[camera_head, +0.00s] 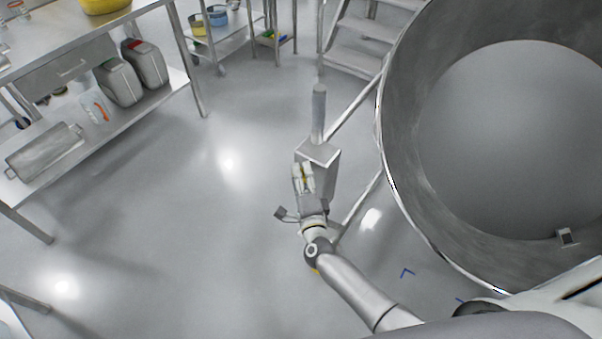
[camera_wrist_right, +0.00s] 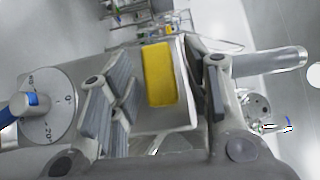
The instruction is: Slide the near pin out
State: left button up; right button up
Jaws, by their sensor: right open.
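My right gripper (camera_head: 303,175) is open, beside a grey metal box-topped post (camera_head: 318,152) near the big vessel. In the right wrist view, a yellow block (camera_wrist_right: 158,75) shows between the spread fingers of my right gripper (camera_wrist_right: 165,92), set against a pale housing (camera_wrist_right: 180,118). I cannot tell whether the fingers touch it. A grey cylindrical bar (camera_wrist_right: 270,62) sticks out to the right there, and an upright grey cylinder (camera_head: 319,112) stands above the post in the head view. I cannot make out clearly which part is the near pin. My left gripper is not in view.
A large open steel vessel (camera_head: 393,150) fills the right side. Steps (camera_head: 365,45) stand behind the post. A steel bench (camera_head: 150,100) with canisters (camera_head: 118,82) is at left. A numbered dial (camera_wrist_right: 50,108) is beside the fingers. Floor left of the post is clear.

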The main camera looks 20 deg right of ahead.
jog(key=shift+w, duration=0.55)
grip_shut()
jog(key=shift+s, duration=0.1)
